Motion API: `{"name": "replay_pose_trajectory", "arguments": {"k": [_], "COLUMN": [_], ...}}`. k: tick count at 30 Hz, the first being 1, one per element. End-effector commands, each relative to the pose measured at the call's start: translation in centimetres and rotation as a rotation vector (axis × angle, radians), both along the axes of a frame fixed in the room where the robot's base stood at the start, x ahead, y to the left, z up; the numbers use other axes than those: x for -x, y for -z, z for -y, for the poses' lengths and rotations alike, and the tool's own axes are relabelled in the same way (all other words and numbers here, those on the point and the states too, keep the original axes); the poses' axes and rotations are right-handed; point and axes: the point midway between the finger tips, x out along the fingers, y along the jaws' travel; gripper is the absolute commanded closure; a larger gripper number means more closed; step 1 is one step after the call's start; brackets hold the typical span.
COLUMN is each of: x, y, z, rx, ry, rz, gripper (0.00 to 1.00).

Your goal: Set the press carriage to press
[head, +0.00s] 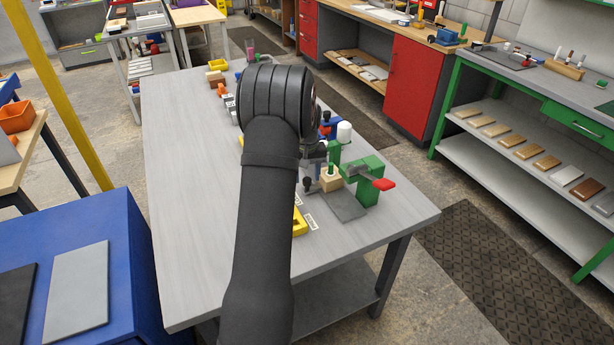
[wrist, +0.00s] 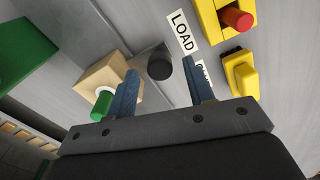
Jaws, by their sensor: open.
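The press is a green frame (head: 367,187) with a red lever handle (head: 384,184) on the right part of the table in the head view; a green part (wrist: 22,55) shows at the left in the wrist view. The carriage appears to be the piece with a black knob (wrist: 160,67) beside a wooden block (wrist: 102,82) holding a green peg (wrist: 103,104). The knob (head: 312,187) and block (head: 331,180) also show in the head view. My gripper (wrist: 160,64) is open, with the knob appearing between its fingertips; contact cannot be told. My arm mostly hides it in the head view.
A "LOAD" label (wrist: 182,28) lies beside the knob; a second label (wrist: 203,72) is partly hidden by a finger. Yellow fixtures, one with a red button (wrist: 238,18), stand to the right. A grey plate (head: 342,204) lies before the press. The table's front left is clear.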

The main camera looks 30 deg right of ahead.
Motion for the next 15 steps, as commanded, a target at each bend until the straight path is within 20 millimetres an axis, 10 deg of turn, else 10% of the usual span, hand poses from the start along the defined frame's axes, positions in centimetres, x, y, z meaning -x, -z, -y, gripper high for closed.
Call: {"name": "replay_pose_trajectory", "arguments": {"k": [11,15], "x": [-0.02,-0.02], "y": [0.74,0.72], "z": [0.0,0.01], "rx": [0.0,0.0], "ry": [0.0,0.0], "rz": [0.001,0.001], "gripper": [0.52,0.75]}}
